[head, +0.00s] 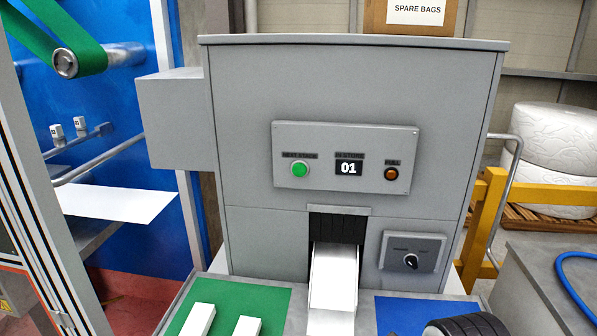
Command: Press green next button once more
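The green next button (300,169) is a round, lit-looking green button at the left of a grey control panel (320,186) on the front of a grey machine. Its label above is small and hard to read. To its right is a display (348,168) that reads 01, then an orange round button or lamp (391,174). Nothing covers the green button and nothing touches it. My gripper cannot be made out; only a dark rounded part shows at the bottom edge, right of centre, and I cannot tell what it is.
A white chute (333,277) comes out of a dark slot below the panel. A rotary knob (410,261) sits to its right. Green mat (257,300) with white bars lies left, blue mat (395,309) right. Yellow rail (483,225) and blue hose (570,280) are at right.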

